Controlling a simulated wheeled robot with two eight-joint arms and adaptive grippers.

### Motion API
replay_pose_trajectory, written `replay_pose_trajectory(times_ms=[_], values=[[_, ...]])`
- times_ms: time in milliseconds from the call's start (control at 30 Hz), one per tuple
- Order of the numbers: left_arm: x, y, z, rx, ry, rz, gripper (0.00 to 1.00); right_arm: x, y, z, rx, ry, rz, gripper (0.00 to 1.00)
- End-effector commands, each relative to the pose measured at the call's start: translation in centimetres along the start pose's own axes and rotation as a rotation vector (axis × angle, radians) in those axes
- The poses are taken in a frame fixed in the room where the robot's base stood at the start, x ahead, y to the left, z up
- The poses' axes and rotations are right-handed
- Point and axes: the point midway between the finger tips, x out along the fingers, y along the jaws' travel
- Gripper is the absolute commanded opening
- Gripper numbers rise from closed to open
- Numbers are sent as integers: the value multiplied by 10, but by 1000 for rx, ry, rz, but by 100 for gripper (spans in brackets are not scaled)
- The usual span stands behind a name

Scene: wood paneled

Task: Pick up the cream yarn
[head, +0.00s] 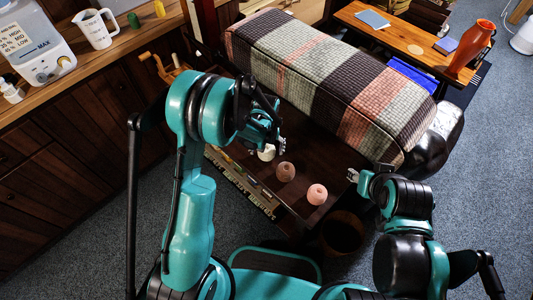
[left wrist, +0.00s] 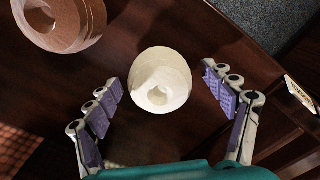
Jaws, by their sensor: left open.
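The cream yarn (head: 267,153) is a small pale spool on the dark table, at the left end of a short row. In the left wrist view the cream yarn (left wrist: 161,80) sits between the two spread fingers of my left gripper (left wrist: 160,78), with a gap on each side. In the head view my left gripper (head: 274,138) is above and beside the yarn and hides part of it. My right gripper (head: 356,176) is at the table's right side, away from the yarn; its jaw state is unclear.
A brownish-pink yarn (head: 286,172) and a pink yarn (head: 317,194) stand on the table, right of the cream one. The brownish-pink yarn (left wrist: 60,20) is near the left finger in the wrist view. A long plaid-covered bench (head: 330,75) lies behind.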

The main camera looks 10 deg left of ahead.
Motion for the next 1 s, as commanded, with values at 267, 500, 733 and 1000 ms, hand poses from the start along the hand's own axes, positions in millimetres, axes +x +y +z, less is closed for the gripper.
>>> replay_pose_trajectory(times_ms=[267,500,733,1000], values=[[8,0,0,0,0,0,82,2,0,2,0,0,0,40],[8,0,0,0,0,0,28,2,0,2,0,0,0,40],[8,0,0,0,0,0,28,2,0,2,0,0,0,40],[-7,0,0,0,0,0,28,-3,0,-3,0,0,0,40]])
